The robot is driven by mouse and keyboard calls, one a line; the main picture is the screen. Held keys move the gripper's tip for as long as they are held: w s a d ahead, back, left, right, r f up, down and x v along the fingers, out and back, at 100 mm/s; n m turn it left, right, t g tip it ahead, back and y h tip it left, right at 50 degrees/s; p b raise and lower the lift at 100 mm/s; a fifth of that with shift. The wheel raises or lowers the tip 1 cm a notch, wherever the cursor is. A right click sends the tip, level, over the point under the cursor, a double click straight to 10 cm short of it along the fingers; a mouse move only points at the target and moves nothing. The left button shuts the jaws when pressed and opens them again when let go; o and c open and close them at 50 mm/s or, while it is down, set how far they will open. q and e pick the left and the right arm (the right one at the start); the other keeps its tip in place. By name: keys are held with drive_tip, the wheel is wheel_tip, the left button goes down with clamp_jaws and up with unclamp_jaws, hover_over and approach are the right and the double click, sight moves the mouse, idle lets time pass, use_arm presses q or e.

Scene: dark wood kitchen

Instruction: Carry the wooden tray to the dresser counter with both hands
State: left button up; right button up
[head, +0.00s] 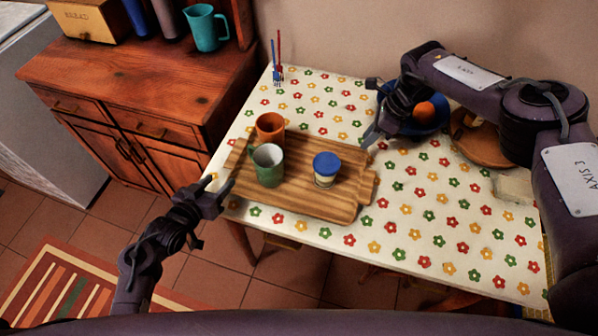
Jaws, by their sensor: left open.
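The wooden tray (310,202) lies flat on the flowered tablecloth, with a handle at its left and right ends. It bears an orange mug (270,127), a green and white mug (268,167) and a jar with a blue lid (326,168), all upright. My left gripper (220,184) is open and empty, just off the tray's left end by the table edge. My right gripper (371,137) is above the table near the tray's far right corner, apart from the right handle; its jaw opening is not clear. The dresser counter (150,72) is at upper left.
A teal jug (205,28), dark canisters and a bread box (88,18) stand along the counter's back; its front is clear. A blue bowl (428,124) with orange fruit and a round wooden board (480,146) are behind my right arm. Cutlery (278,68) stands at the table's back.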

sight(225, 176)
use_arm(q)
drive_tip(key=shift+x, duration=2.1)
use_arm(e)
drive_tip(key=shift+x, duration=2.1)
use_arm(q)
drive_tip(key=c, duration=0.7)
use_arm(e)
clamp_jaws()
use_arm(q)
clamp_jaws()
drive_tip(key=shift+w+d+r, duration=0.1)
drive_tip(key=shift+r, duration=0.15)
use_arm(e)
drive_tip(key=shift+w+r, duration=0.1)
drive_tip(key=shift+r, duration=0.15)
